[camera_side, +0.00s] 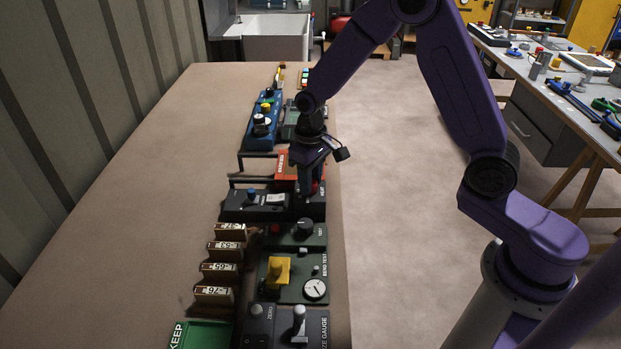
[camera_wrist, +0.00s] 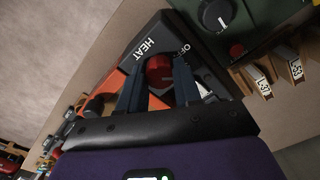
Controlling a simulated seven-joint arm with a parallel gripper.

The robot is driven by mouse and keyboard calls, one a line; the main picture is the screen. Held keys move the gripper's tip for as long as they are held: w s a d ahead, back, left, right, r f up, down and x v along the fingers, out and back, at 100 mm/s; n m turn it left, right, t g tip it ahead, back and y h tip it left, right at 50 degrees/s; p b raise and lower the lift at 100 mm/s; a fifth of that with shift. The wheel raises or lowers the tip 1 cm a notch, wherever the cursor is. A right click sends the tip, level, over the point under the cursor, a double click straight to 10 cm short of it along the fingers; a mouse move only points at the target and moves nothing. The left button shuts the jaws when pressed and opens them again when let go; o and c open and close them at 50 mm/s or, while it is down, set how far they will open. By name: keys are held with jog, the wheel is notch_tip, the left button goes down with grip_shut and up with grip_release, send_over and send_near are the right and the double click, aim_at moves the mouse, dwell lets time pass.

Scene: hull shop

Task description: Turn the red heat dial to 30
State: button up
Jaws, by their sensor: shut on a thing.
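The red heat dial (camera_wrist: 158,72) sits on a dark panel (camera_wrist: 205,82) lettered HEAT, with part of an OFF mark showing beside the dial. My gripper (camera_wrist: 157,82) has one blue-grey finger on each side of the dial and is shut on it. The scale around the dial, including any 30 mark, is mostly hidden by the fingers, and I cannot read where the dial points. In the side view my gripper (camera_side: 311,184) reaches down onto the right end of the dark panel (camera_side: 234,207), which also carries a blue knob (camera_side: 252,193) and a light switch (camera_side: 276,199). The dial is mostly hidden there.
A red-orange panel (camera_side: 284,166) stands just behind. A green panel with a black knob (camera_side: 303,228), yellow block (camera_side: 278,270) and round gauge (camera_side: 315,289) lies in front. Several numbered tags (camera_side: 219,270) stand left of it, near a green KEEP tray (camera_side: 203,336). The table's left side is clear.

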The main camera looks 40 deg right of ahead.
jog(key=shift+m, duration=0.6)
jog(key=o, duration=1)
jog(key=shift+o, duration=0.2)
jog(key=shift+r, duration=0.1)
notch_tip(320, 180, up, 17)
jog(key=shift+r, duration=0.15)
